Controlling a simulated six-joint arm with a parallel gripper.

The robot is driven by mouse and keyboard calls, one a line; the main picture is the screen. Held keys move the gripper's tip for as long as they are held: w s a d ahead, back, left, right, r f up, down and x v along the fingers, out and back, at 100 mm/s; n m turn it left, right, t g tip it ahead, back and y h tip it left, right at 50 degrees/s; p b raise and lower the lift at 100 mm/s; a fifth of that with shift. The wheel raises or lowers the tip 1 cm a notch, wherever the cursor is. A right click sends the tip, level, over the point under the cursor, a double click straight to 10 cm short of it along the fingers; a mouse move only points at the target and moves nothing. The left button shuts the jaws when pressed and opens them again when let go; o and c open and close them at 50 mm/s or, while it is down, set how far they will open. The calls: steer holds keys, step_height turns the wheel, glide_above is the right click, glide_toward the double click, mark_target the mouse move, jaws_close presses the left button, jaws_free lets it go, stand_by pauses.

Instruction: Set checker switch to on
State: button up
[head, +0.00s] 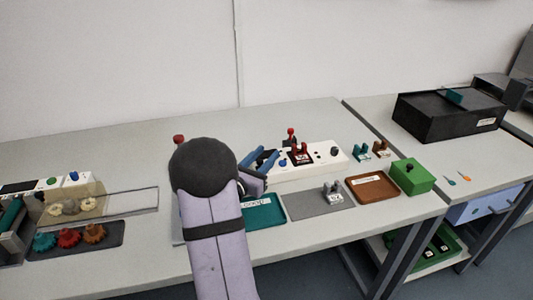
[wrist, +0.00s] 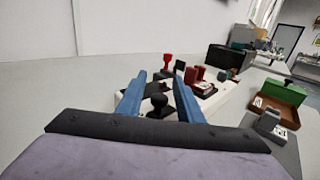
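A white checker panel (head: 315,168) lies on the table right of my arm. It bears a dark red fixture (head: 300,157), a red-topped lever (head: 291,134), a blue button (head: 283,163) and a black knob (head: 334,151). I cannot tell for certain which control is the switch. My gripper (head: 268,154) is at the panel's left end, its blue fingers apart and empty. In the wrist view, a black knob (wrist: 157,103) shows between the open fingers, apart from both; the red-topped lever (wrist: 168,63) and dark red fixture (wrist: 196,77) stand beyond. My gripper hides the panel's left end in the head view.
A teal tray (head: 264,218), a grey mat (head: 300,207) with a grey part (head: 332,194), a brown tray (head: 372,188) and a green box (head: 412,175) line the front. Teal and brown parts stand right of the panel. The table behind the panel is clear.

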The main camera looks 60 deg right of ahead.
steer(key=shift+d, duration=0.5)
